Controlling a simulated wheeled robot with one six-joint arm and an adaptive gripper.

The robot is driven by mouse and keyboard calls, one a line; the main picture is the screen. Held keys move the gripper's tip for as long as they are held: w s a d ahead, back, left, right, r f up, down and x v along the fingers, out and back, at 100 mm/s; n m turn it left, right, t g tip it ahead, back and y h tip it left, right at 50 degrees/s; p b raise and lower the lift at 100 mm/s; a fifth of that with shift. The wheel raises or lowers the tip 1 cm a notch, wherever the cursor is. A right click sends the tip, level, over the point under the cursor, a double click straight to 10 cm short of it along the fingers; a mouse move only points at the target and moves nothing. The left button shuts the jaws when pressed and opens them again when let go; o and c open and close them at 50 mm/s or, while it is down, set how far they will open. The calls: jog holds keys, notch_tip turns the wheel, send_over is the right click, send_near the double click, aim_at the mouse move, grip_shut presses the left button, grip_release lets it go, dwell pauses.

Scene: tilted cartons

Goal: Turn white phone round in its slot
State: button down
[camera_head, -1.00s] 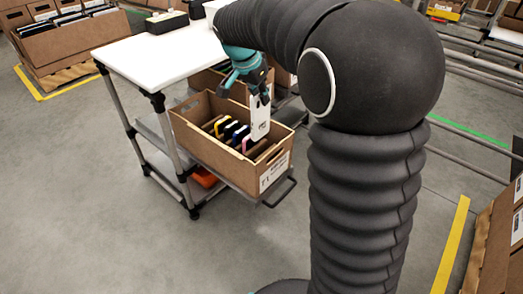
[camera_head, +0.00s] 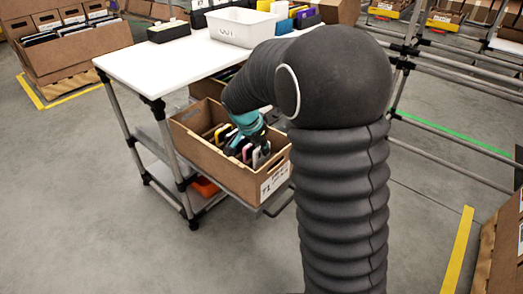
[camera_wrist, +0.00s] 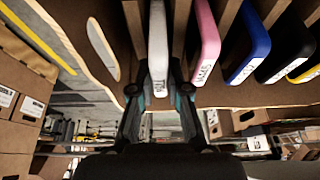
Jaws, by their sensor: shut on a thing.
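The white phone (camera_wrist: 158,45) stands on edge between brown dividers, with a printed label near its near end. It also shows in the head view (camera_head: 262,153), at the right end of the row in the tilted carton (camera_head: 226,172). My gripper (camera_wrist: 159,95) is shut on the white phone, one dark finger on each side. In the head view my teal gripper (camera_head: 256,138) reaches down into the carton, its fingertips partly hidden. I cannot tell whether the phone touches the slot's bottom.
A pink phone (camera_wrist: 200,40) stands one divider to the right, followed by blue (camera_wrist: 250,45), black (camera_wrist: 287,50) and yellow-edged ones. The carton's wall with a hand hole (camera_wrist: 103,48) is close on the left. A white table (camera_head: 170,62) stands behind the carton.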

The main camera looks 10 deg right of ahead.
jog(key=shift+f, duration=0.4)
jog(key=shift+f, duration=0.15)
jog(key=c, duration=1.2)
grip_release()
jog(key=shift+o, duration=0.2)
